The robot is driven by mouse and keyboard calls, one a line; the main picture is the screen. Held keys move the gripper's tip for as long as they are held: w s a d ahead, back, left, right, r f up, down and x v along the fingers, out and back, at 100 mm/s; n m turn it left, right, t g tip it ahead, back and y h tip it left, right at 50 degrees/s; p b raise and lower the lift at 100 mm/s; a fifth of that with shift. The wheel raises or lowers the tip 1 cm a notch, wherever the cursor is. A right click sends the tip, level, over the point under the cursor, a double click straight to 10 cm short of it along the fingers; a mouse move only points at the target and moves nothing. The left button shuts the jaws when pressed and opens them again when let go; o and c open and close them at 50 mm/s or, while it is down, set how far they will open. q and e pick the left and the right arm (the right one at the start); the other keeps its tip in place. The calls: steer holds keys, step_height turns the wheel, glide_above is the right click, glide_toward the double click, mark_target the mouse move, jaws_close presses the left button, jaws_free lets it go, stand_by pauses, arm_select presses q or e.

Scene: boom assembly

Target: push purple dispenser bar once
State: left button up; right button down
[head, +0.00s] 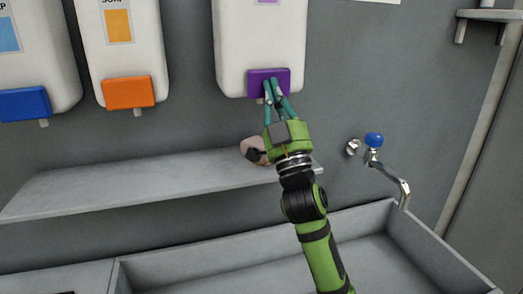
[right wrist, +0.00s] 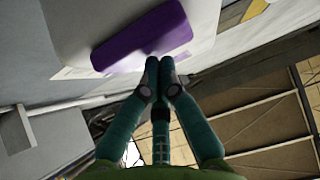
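The purple dispenser bar (head: 268,82) is on the lower front of a white dispenser (head: 260,38) on the wall in the head view. It also shows in the right wrist view (right wrist: 142,38), just beyond the fingertips. My right gripper (head: 272,84) points up at the bar, its fingertips overlapping the bar's lower middle in the head view. In the right wrist view its fingertips (right wrist: 160,64) are together with nothing between them, close to the bar's lower edge. I cannot tell whether they touch it. My left gripper is in neither view.
Dispensers with an orange bar (head: 129,92) and a blue bar (head: 25,103) hang to the left. A grey shelf (head: 130,182) below holds a small pinkish object (head: 254,150). A blue-knobbed tap (head: 374,140) and a sink (head: 410,240) are at lower right.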

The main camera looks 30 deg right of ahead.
steer(key=shift+w+d, duration=0.1)
steer(key=shift+w, duration=0.3)
stand_by(0.3)
steer(key=shift+s, duration=0.15)
steer(key=shift+s+f, duration=0.15)
steer(key=shift+s, duration=0.4)
steer(key=shift+a, duration=0.2)
steer(key=s+a+p, duration=0.1)
steer(key=s, duration=0.5)
steer(key=shift+a, duration=0.15)
stand_by(0.7)
